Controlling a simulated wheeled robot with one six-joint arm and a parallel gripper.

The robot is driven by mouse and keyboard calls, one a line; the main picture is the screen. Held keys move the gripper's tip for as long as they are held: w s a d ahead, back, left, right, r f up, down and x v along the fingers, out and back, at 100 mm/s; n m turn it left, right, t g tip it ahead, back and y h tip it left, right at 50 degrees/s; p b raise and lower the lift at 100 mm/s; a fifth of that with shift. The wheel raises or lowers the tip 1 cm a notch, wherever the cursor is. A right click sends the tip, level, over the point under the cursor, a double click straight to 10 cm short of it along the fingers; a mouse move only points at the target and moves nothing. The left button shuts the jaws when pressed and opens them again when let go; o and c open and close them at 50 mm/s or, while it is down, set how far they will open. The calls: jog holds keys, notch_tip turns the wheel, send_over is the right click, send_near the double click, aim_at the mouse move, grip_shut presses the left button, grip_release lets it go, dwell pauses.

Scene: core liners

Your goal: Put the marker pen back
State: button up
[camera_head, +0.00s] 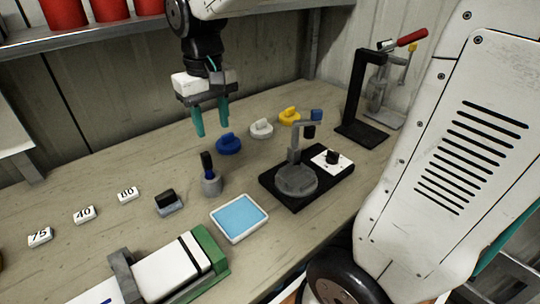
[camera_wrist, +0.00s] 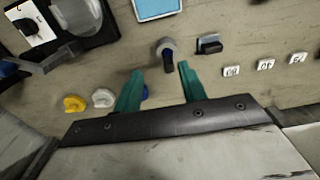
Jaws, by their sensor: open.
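A dark blue and black pen-like thing, apparently the marker pen (camera_head: 207,163), stands upright in a small round grey holder (camera_head: 212,186) on the bench. In the wrist view the pen (camera_wrist: 168,64) and its holder (camera_wrist: 165,45) show just beyond the fingertips. My gripper (camera_head: 213,130) has green fingers, hangs above the bench behind the holder, and is open and empty. In the wrist view my gripper (camera_wrist: 160,70) has its fingers spread either side of the pen, apart from it.
A black stand with a round grey plate (camera_head: 296,180) is right of the holder. A blue-topped tray (camera_head: 239,217), a dark block (camera_head: 168,202) and numbered labels (camera_head: 85,214) lie nearby. Blue, white and yellow knobbed pieces (camera_head: 228,144) sit behind. A white cylinder in a green-ended cradle (camera_head: 172,270) is in front.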

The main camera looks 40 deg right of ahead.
jog(key=s+d+t, duration=0.1)
jog(key=s+d, duration=0.1)
jog(key=s, duration=1.7)
jog(key=shift+d+f, duration=0.15)
jog(key=shift+f, duration=0.15)
